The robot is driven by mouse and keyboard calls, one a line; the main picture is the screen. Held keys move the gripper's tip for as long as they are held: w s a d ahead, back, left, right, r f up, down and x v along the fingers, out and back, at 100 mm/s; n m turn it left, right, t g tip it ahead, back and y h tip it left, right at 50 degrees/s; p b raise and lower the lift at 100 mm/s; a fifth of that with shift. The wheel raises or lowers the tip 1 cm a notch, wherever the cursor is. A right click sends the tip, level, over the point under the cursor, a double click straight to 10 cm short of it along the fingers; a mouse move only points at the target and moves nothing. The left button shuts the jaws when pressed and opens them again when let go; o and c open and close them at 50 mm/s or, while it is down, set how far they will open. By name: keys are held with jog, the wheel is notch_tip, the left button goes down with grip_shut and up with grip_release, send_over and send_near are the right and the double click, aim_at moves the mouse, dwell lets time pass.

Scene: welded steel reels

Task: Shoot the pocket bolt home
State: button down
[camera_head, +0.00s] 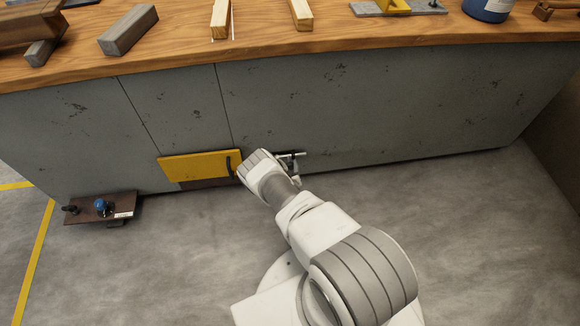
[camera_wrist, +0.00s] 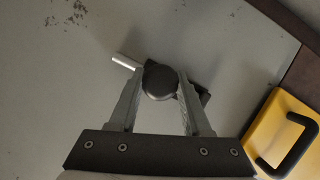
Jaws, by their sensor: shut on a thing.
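The pocket bolt shows in the wrist view as a silver rod (camera_wrist: 124,61) with a round black knob (camera_wrist: 159,82) and a dark mount partly hidden behind it. My gripper (camera_wrist: 160,88) has one finger on each side of the knob and is shut on it. In the head view the rod (camera_head: 298,154) sticks out to the right of my wrist, on the side away from the yellow panel (camera_head: 195,165). The yellow panel has a black handle (camera_wrist: 287,145) and stands to the right in the wrist view.
The bolt sits low on a grey bench front (camera_head: 330,100) under a wooden top (camera_head: 360,28). A brown box with a blue knob (camera_head: 101,206) is at the lower left. Wood pieces and a blue can (camera_head: 487,8) are on the top. The floor to the right is clear.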

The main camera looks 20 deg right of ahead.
jog(key=w+a, duration=0.1)
jog(key=a, duration=0.4)
jog(key=shift+w+a, duration=0.4)
jog(key=shift+c, duration=1.7)
grip_release()
jog(key=shift+s, duration=0.1)
